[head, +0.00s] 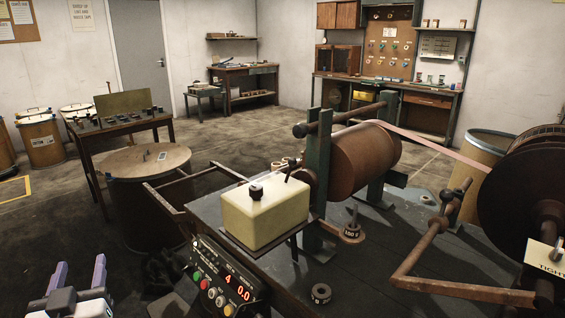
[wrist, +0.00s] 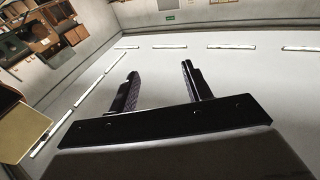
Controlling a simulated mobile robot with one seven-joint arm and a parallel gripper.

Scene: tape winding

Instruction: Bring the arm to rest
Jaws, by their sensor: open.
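My gripper (head: 80,279) shows at the lower left corner of the head view, with its two purple-grey fingers pointing up and apart. In the wrist view my gripper (wrist: 157,75) has its two dark fingers spread with nothing between them. The wrist camera looks up towards the ceiling, with strip lights beyond the fingers. Most of my arm is out of the head view. My gripper is apart from the winding machine and touches nothing that I can see.
The winding bench carries a brown drum (head: 352,160), a cream box (head: 263,211) and a control panel (head: 226,283) with a red display. A round-topped barrel (head: 150,163) and a side table (head: 118,128) stand beyond my gripper. Open floor (head: 50,215) lies at the left.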

